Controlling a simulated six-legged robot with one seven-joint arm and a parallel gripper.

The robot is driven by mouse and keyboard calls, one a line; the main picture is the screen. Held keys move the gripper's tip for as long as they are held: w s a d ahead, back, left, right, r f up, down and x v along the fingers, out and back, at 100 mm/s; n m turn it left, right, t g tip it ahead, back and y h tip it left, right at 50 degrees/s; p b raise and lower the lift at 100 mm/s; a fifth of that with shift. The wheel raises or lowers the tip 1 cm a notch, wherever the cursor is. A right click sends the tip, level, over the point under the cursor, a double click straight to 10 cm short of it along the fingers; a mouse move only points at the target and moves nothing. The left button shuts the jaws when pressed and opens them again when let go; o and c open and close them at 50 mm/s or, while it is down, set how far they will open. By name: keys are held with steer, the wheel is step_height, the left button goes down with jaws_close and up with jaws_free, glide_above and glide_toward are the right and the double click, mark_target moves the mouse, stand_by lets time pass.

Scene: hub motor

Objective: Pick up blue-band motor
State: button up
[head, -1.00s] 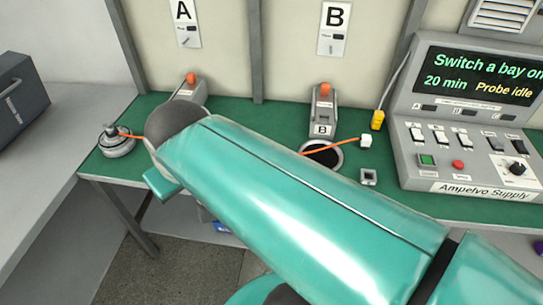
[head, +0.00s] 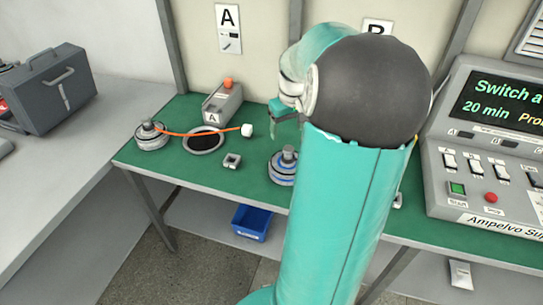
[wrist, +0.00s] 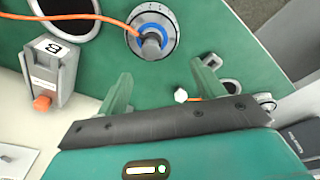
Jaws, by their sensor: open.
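The blue-band motor (head: 281,172) stands upright on the green bench, partly covered by my arm in the head view. In the wrist view the blue-band motor (wrist: 152,32) shows its blue ring, grey shaft and an orange cable. My gripper (head: 286,112) is above the bench near this motor, with its far side hidden by my arm. In the wrist view my gripper (wrist: 165,85) has its two green fingers apart, with nothing held between them. The motor lies beyond the fingertips, apart from them.
Another motor (head: 151,136) stands at the bench's left, its orange cable ending in a white plug (head: 247,130). Holder A (head: 222,103), a dark round opening (head: 204,141) and a small square socket (head: 232,160) are nearby. Holder B (wrist: 52,68) and the power supply (head: 490,150) flank my arm.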

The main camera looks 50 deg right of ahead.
mark_target(289, 149)
steer(key=d+f, duration=0.1)
steer(key=f, duration=0.5)
steer(key=d+f, duration=0.1)
steer(key=f, duration=0.2)
steer(key=shift+w+d+f, duration=0.1)
steer(key=shift+d+f, duration=0.05)
steer(key=shift+d, duration=0.15)
steer(key=f, duration=0.2)
steer(key=w+f, duration=0.1)
steer(key=f, duration=0.2)
steer(key=shift+w+d, duration=0.1)
steer(key=shift+d, duration=0.05)
steer(key=shift+c, duration=0.2)
jaws_close()
steer(key=shift+r, duration=0.15)
